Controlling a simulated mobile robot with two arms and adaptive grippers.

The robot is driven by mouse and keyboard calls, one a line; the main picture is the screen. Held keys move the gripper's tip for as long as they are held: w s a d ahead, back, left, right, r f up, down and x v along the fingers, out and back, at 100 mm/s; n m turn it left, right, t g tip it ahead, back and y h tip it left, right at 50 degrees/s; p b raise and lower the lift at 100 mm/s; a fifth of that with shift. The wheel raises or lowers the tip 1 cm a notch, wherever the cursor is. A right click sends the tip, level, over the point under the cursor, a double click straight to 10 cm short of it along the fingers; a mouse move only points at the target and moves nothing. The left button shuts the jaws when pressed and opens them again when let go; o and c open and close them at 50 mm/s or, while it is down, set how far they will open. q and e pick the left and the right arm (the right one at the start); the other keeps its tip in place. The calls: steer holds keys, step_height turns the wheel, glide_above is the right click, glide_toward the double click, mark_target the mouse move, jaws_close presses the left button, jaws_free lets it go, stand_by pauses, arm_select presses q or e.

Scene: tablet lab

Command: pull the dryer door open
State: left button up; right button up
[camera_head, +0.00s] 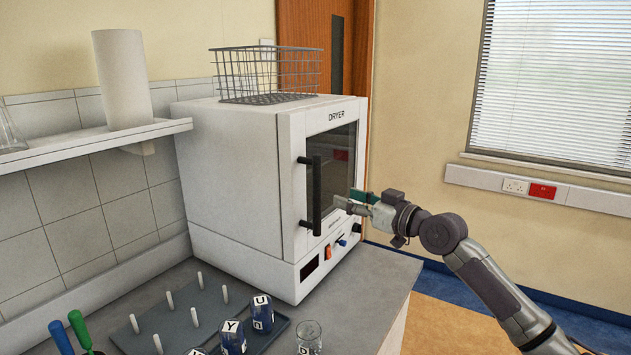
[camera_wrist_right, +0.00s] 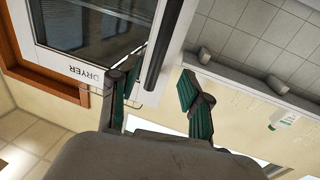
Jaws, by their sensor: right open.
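The dryer (camera_head: 235,180) is a white box on the grey bench, with a dark-windowed door (camera_head: 341,150) that looks shut. A black vertical handle (camera_head: 314,193) stands on the door's left side. My right gripper (camera_head: 352,203) is open and empty, in front of the door and to the right of the handle. In the right wrist view the dryer appears upside down, and the handle (camera_wrist_right: 163,45) lines up with the gap between the open fingers (camera_wrist_right: 160,95). I cannot tell how deep it is in that gap. My left gripper is out of view.
A wire basket (camera_head: 268,72) sits on the dryer. On the bench are a grey peg rack (camera_head: 178,318), blue lettered containers (camera_head: 263,313), a glass beaker (camera_head: 309,338) and coloured-handled tools (camera_head: 79,330). A shelf (camera_head: 75,148) holds a white roll (camera_head: 122,80). Floor right of the bench is clear.

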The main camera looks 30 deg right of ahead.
mark_target(320, 189)
steer(key=p+x, duration=0.2)
steer(key=x, duration=0.4)
steer(key=shift+w+a+r, duration=0.15)
steer(key=shift+r, duration=0.05)
steer(key=x, duration=0.2)
steer(key=p+x, duration=0.1)
steer(key=shift+w+a+f, duration=0.1)
steer(key=shift+w+f, duration=0.15)
steer(key=shift+w, duration=0.3)
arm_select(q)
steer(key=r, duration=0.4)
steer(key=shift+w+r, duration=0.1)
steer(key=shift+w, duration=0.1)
arm_select(e)
steer(key=shift+s, duration=0.1)
jaws_close()
